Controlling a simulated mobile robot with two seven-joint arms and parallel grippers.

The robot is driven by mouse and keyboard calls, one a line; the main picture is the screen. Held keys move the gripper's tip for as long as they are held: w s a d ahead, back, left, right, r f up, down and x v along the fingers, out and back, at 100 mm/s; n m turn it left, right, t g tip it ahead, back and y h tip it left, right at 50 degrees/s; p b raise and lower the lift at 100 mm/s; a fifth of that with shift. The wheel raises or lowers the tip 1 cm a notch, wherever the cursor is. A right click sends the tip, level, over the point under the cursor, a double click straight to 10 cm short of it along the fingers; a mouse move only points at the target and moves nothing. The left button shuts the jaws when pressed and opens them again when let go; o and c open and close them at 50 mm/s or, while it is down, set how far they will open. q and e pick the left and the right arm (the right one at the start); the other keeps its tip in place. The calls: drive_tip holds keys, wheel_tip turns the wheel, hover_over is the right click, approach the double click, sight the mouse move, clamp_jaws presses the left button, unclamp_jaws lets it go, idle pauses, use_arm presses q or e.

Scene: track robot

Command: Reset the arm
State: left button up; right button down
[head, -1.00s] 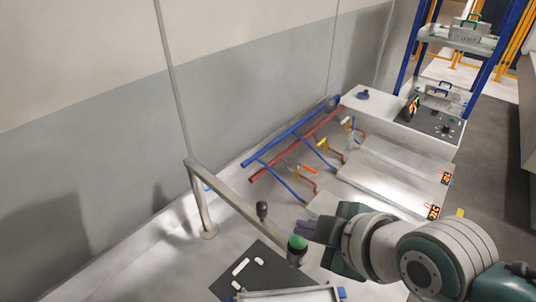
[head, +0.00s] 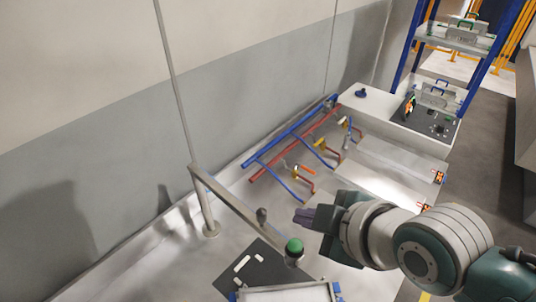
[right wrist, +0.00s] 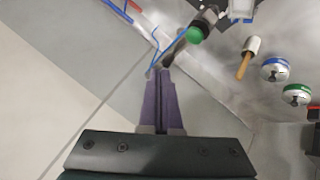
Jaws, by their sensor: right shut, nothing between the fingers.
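My right arm comes in from the right in the head view. My left gripper is in neither view.
A grey rail (head: 235,203) stands left of the knob. Blue pipes (head: 290,132) and red pipes (head: 300,143) run along the wall. A white bench (head: 372,112) and a blue-framed shelf (head: 455,38) stand farther back. A dark panel (head: 250,268) lies in front.

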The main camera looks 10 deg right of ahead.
drive_tip(key=s+d+r+m+g+h+p, duration=0.1)
drive_tip(key=s+d+r+m+g+p, duration=0.1)
drive_tip(key=s+r+m, duration=0.3)
drive_tip(key=s+d+r+m+g+h+p, duration=0.1)
drive_tip(key=s+d+r+m+g+p, duration=0.2)
drive_tip(key=s, duration=1.1)
wheel_tip(320, 180, up, 7)
drive_tip(key=d+m+p, duration=0.1)
drive_tip(key=m, duration=0.2)
drive_tip(key=shift+s+f+h, duration=0.2)
drive_tip(key=shift+s+h, duration=0.05)
drive_tip(key=shift+h, duration=0.15)
drive_tip(key=shift+d, duration=0.15)
